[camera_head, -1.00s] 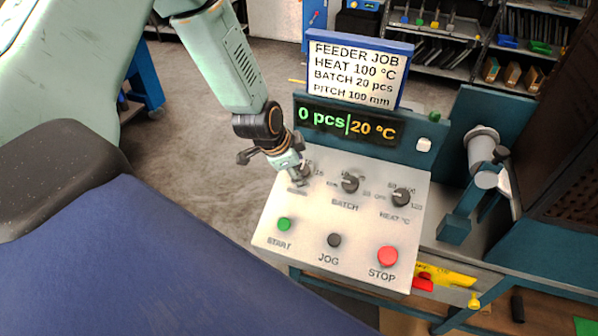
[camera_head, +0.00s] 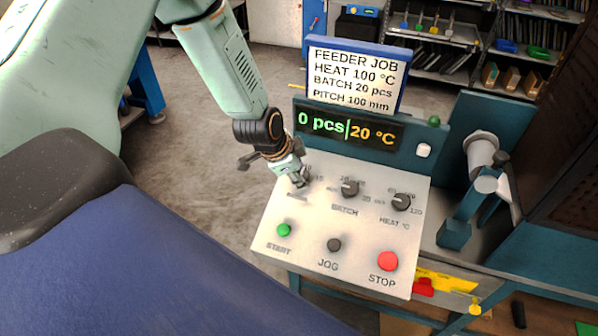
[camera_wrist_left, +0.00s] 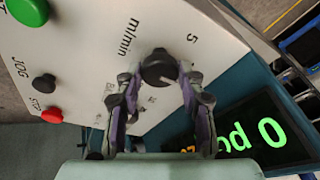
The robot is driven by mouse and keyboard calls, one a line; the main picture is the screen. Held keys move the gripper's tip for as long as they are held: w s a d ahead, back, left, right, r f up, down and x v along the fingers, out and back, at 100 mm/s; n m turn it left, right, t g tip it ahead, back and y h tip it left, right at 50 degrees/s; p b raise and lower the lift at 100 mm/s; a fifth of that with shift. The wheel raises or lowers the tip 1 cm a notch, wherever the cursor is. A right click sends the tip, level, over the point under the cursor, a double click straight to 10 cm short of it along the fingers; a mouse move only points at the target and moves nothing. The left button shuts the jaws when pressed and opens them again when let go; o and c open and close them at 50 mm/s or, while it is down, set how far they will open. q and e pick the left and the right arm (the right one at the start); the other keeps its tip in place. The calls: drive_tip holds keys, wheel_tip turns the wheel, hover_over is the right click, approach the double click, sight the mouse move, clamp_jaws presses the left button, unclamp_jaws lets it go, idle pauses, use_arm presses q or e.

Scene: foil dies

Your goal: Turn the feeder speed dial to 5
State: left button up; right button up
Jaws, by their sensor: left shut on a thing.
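The feeder speed dial (camera_wrist_left: 159,68) is a dark round knob at the panel's upper left, with "m/min" and "5" printed around it. A pale mark shows on its face in the left wrist view. My left gripper (camera_head: 300,184) comes down on it from above and hides most of it in the head view. In the left wrist view its two fingers (camera_wrist_left: 160,95) are shut on the dial, one on each side. The control panel (camera_head: 310,215) is pale and sloped. My right gripper is not in view.
The BATCH dial (camera_head: 350,188) and HEAT dial (camera_head: 401,202) sit to the right. Green START (camera_head: 284,230), black JOG (camera_head: 334,245) and red STOP (camera_head: 388,261) buttons lie below. The display (camera_head: 348,128) reads 0 pcs and 20 °C. The job sign (camera_head: 355,77) stands behind.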

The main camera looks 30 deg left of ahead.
use_arm(q)
drive_tip(key=shift+n, duration=0.4)
drive_tip(key=shift+n+p, duration=0.35)
drive_tip(key=shift+n, duration=0.25)
drive_tip(key=n+y, duration=0.1)
drive_tip(key=n, duration=0.1)
drive_tip(key=shift+n+t+p, duration=0.3)
drive_tip(key=shift+n+t, duration=0.1)
drive_tip(key=n, duration=0.3)
drive_tip(key=shift+d+n+y, duration=0.1)
drive_tip(key=shift+n+y, duration=0.2)
drive_tip(key=shift+y, duration=0.1)
drive_tip(key=shift+w+n+y, duration=0.1)
drive_tip(key=shift+n+y, duration=0.3)
drive_tip(key=shift+n, duration=1.5)
drive_tip(key=shift+r, duration=0.1)
drive_tip(key=o, duration=1.1)
drive_tip(key=shift+o, duration=0.2)
